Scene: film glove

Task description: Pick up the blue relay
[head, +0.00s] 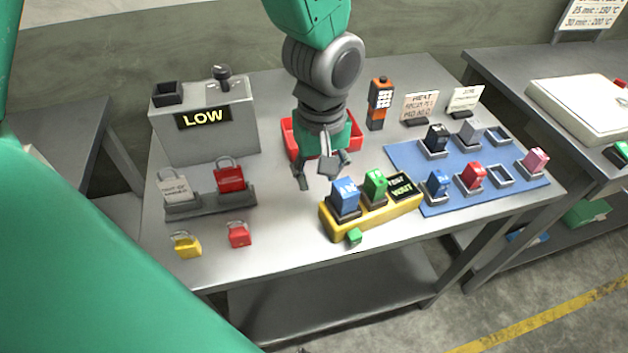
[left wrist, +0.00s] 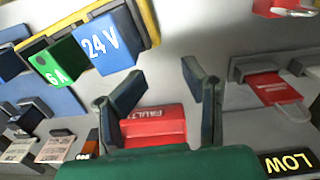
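A blue relay (head: 345,197) labelled 24 V sits upright in the left slot of a yellow base (head: 372,217), beside a green relay (head: 375,186). In the left wrist view the blue relay (left wrist: 108,42) is at upper left, beside the green one (left wrist: 60,62) marked 6 A. Another blue relay (head: 437,185) sits in a holder on the blue mat (head: 408,160). My left gripper (head: 319,181) is open and empty, above the table just left of and behind the yellow base. Its spread fingers (left wrist: 162,75) also show in the wrist view. My right gripper is not in view.
A red bin (head: 292,140) labelled FAULT is behind the gripper. A grey LOW box (head: 205,140), a padlock rack (head: 210,202) and loose yellow (head: 187,246) and red (head: 239,235) padlocks are left. A small green block (head: 354,236) lies before the base. The table's front middle is clear.

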